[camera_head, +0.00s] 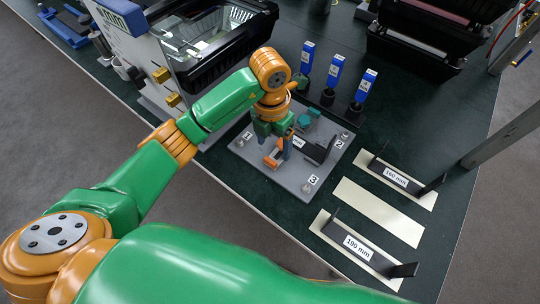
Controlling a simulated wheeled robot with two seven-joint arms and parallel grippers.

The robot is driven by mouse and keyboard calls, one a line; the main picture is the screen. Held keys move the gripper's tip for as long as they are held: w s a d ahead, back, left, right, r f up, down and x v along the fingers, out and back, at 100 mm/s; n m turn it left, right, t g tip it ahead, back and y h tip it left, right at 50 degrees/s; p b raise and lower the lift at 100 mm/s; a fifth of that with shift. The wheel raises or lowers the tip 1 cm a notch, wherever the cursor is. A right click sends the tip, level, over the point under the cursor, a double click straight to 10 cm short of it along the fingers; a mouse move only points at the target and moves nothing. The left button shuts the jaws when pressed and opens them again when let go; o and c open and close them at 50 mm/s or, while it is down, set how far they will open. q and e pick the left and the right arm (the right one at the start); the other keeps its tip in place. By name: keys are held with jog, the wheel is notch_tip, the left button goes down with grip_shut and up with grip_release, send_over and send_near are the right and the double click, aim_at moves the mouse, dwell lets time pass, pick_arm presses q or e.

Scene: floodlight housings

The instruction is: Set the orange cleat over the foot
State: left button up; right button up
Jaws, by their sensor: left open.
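My left gripper (276,145) points down over the grey numbered plate (250,156) and is open. The small orange cleat (272,161) is on the plate right at its fingertips, partly hidden by a finger. I cannot tell whether the fingers touch it. A dark upright bracket (318,152) stands on the plate to the right of the gripper, and a teal piece (310,118) lies behind it. I cannot tell which part is the foot. My right gripper is not in view.
Blue-topped tools (334,75) stand in a row behind the plate. Black bins (420,35) are at the back right, and a black tray (225,40) at the back left. Pale strips (378,210) with dark brackets lie right of the plate. Green table surface is bare in front.

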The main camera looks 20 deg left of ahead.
aim_at(270, 160)
pick_arm(q)
jog(key=f, duration=0.6)
jog(key=shift+a+f, duration=0.4)
jog(key=shift+b, duration=0.3)
grip_shut()
dwell(0.6)
